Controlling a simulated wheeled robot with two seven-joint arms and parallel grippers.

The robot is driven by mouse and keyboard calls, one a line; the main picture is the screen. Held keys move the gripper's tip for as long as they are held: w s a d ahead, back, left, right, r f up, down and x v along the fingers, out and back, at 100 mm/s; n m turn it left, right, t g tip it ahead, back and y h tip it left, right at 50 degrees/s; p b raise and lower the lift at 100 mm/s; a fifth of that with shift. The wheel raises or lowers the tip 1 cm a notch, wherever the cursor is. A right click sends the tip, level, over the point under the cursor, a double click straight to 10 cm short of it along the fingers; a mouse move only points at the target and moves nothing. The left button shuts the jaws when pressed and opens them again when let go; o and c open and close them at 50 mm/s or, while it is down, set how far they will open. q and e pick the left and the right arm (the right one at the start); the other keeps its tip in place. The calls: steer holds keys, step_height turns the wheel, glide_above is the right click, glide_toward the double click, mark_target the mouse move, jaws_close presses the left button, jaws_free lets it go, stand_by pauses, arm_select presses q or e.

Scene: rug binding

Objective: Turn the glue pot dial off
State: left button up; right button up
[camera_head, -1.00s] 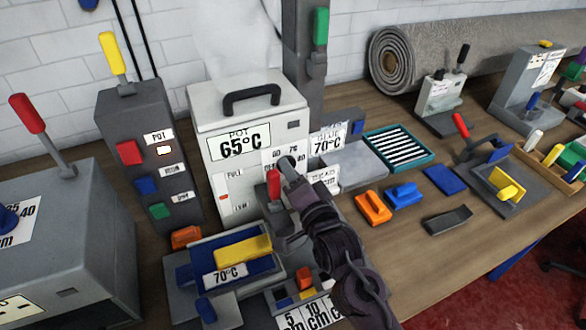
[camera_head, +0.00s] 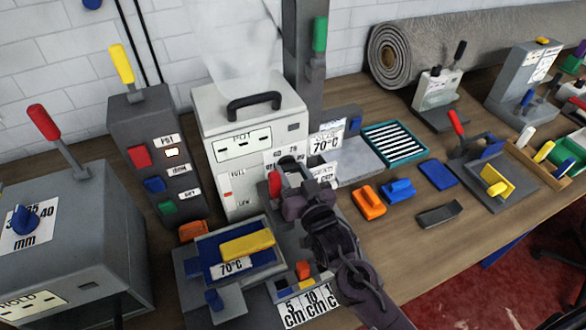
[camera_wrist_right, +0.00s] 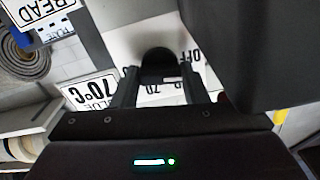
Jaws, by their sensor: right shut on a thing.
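The glue pot (camera_head: 207,110) is a pale box with a black top handle. Its front display (camera_head: 243,146) shows dashes instead of a temperature. My right gripper (camera_head: 292,168) is at the lower right of the pot's front and hides the dial there in the head view. In the right wrist view the dark, rounded dial (camera_wrist_right: 158,62) sits between the two fingers of my right gripper (camera_wrist_right: 158,82), which is shut on it. An "OFF" label (camera_wrist_right: 190,56) and part of a "70" scale show beside it. My left gripper is not in view.
A grey pillar (camera_head: 305,60) with a green-handled lever stands behind the pot. A dark switch box (camera_head: 127,125) is at its left. A tray with a yellow-handled block (camera_head: 247,245) is below. A red-handled lever (camera_head: 275,184) stands close to my right gripper.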

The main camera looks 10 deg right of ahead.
steer(key=shift+n+p, duration=0.3)
steer(key=shift+n, duration=0.6)
steer(key=o, duration=1)
steer(key=shift+f, duration=0.1)
